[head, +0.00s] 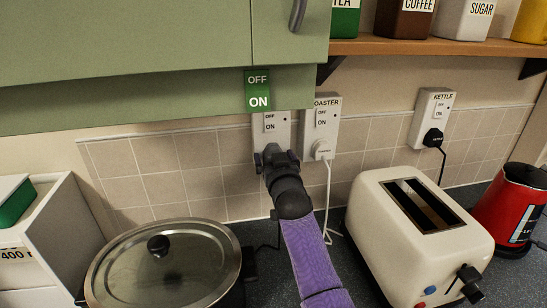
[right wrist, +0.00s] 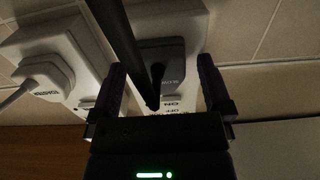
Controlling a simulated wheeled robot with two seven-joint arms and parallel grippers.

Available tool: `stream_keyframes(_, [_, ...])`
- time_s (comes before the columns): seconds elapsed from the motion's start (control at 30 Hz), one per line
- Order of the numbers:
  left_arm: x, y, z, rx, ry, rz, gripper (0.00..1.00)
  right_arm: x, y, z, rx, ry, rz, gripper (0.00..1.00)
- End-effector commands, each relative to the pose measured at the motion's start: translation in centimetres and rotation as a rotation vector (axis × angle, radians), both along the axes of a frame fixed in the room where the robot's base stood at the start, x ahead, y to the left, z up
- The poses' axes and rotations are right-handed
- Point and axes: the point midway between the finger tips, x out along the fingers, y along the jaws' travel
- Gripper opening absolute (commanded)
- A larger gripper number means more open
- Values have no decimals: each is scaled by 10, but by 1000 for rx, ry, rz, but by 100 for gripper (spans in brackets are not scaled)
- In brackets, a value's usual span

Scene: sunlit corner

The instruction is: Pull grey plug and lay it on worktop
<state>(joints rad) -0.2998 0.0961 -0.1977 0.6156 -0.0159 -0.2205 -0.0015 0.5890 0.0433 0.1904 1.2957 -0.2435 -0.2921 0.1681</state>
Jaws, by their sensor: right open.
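The grey plug (right wrist: 172,62) sits in the left wall socket (head: 271,125), seen close in the right wrist view. Its dark cord (right wrist: 127,48) runs across that view. My right gripper (head: 275,156) is open at this socket, with one finger on each side of the plug in the right wrist view (right wrist: 161,88). I cannot tell whether the fingers touch it. In the head view the gripper hides the plug. The dark worktop (head: 350,268) shows between the pot and the toaster. My left gripper is not in view.
A white plug (head: 322,149) is in the toaster socket to the right, close to my gripper. A black plug (head: 433,137) is in the kettle socket. A lidded pot (head: 205,262), toaster (head: 385,235) and red kettle (head: 508,210) crowd the worktop. A green cabinet (head: 150,60) overhangs.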

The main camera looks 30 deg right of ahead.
Motion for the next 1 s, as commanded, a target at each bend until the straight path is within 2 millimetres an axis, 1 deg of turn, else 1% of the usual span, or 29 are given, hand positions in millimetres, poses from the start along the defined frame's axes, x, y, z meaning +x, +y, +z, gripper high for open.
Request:
stream_keyframes(0.27, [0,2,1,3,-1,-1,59,0,0,0,0,0,0,100])
stream_keyframes(0.57, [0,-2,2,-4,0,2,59,0,0,0,0,-1,0,100])
stream_keyframes(0.6, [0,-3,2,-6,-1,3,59,0,0,0,0,-1,0,92])
stream_keyframes(0.67, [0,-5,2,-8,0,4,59,0,0,0,0,-1,0,79])
stream_keyframes(0.7, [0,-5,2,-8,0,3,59,0,0,0,0,-1,0,70])
stream_keyframes(0.77, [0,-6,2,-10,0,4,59,0,0,0,0,-1,0,58])
stream_keyframes(0.8, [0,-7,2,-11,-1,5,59,0,0,0,0,-1,0,49])
stream_keyframes(0.87, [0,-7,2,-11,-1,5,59,0,0,0,0,-1,0,36])
stream_keyframes(0.9, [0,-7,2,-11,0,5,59,0,0,0,0,-1,0,28])
stream_keyframes(0.97, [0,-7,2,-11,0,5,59,0,0,0,0,-1,0,15])
stream_keyframes(1.0, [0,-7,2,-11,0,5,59,0,0,0,0,-1,0,7])
